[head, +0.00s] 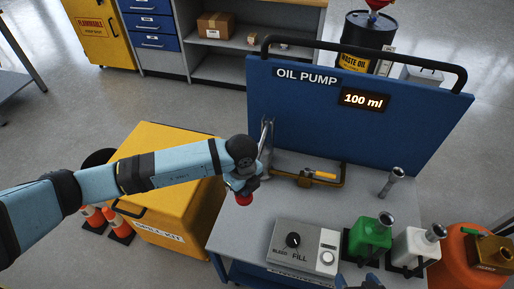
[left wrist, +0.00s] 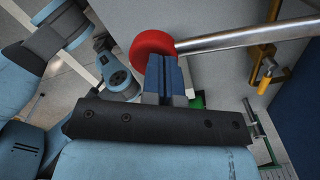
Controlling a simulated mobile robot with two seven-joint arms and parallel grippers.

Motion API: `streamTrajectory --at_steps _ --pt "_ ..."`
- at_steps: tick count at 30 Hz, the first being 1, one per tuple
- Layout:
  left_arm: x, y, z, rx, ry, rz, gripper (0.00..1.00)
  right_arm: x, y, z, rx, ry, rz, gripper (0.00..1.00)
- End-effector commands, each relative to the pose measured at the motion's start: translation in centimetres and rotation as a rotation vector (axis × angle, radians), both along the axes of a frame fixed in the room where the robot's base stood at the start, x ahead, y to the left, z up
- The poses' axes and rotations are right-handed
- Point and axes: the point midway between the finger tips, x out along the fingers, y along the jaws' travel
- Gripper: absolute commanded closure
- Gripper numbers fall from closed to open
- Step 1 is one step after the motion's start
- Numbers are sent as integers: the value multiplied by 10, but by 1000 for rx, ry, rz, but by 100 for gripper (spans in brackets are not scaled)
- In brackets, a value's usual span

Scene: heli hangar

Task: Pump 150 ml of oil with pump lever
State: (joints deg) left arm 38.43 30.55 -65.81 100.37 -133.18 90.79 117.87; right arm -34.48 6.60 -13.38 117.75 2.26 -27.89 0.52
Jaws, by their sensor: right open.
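The pump lever is a silver rod (left wrist: 250,36) with a red knob (left wrist: 150,45) at its end. In the head view the red knob (head: 243,199) shows just below my left gripper (head: 258,180), low over the bench's left side. In the left wrist view my left gripper's blue fingers (left wrist: 165,62) are together with no clear gap, right against the knob and the rod's end. Whether they touch it is not clear. The oil pump's display (head: 364,99) reads 100 ml. Part of my right gripper (head: 361,283) shows at the head view's bottom edge.
On the bench stand a grey control box (head: 303,246) marked FILL, a green can (head: 368,236) and a white can (head: 416,244). A blue panel (head: 410,125) rises behind. A yellow spill kit box (head: 165,215) stands left of the bench. The bench's middle is mostly clear.

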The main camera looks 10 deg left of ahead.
Motion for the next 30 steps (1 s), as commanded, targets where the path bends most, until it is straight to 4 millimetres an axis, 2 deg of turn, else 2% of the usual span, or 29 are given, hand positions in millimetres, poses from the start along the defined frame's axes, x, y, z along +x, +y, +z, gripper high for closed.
streamTrajectory --at_steps 1,3,10,20,30 --pt "-1 0 -10 2 3 0 100 1 1 -3 1 -8 0 23" --pt "-1 0 -17 1 3 1 100 2 2 -2 1 -18 2 23" --pt "-1 0 -9 1 3 0 100 2 3 6 1 -20 6 23" --pt "-1 0 39 0 2 0 100 -5 -5 24 -21 -4 9 23" --pt "-1 0 87 0 2 -1 100 -7 -7 49 -44 -34 21 23"
